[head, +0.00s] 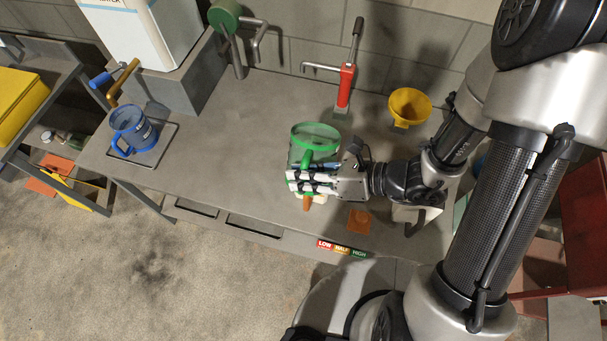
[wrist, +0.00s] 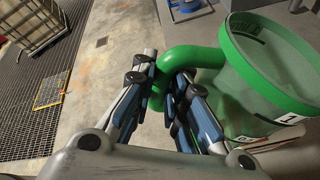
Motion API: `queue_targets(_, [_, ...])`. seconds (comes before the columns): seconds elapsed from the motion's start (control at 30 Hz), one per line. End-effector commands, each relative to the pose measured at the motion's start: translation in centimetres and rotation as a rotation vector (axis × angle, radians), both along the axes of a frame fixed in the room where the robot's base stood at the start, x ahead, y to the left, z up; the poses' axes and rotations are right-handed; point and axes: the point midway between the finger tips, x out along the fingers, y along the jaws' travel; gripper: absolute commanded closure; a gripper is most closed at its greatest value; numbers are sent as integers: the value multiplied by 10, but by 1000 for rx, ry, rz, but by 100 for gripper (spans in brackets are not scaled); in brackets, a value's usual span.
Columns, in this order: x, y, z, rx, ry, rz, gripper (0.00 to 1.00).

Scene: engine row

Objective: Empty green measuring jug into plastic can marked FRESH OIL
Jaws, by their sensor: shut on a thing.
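The green measuring jug (head: 316,132) is at the front middle of the grey bench, its round rim facing up. It looks roughly upright; whether it touches the bench is unclear. My gripper (head: 292,181) is shut on its green handle. In the wrist view the handle (wrist: 192,57) passes between the fingers of my gripper (wrist: 168,72), with the translucent jug body (wrist: 262,85) to the right. The oil level inside cannot be told. I cannot make out a can marked FRESH OIL in either view; my arm hides part of the bench's right end.
A blue jug (head: 131,127) stands on a tray at left, below a white container (head: 150,35) with taps. A red pump (head: 345,85) and a yellow funnel (head: 408,105) are behind the green jug. An orange patch (head: 360,220) lies near the front edge. The bench's left middle is clear.

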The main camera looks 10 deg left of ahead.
Motion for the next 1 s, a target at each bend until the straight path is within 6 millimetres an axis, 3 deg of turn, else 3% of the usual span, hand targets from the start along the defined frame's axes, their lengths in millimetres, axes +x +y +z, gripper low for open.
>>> queue_targets(0.5, [-3,0,-14,-10,-141,0,100])
queue_targets(0.7, [-2,0,-36,-21,-259,-2,100])
queue_targets(1.0, [-10,1,-33,-23,-347,0,100])
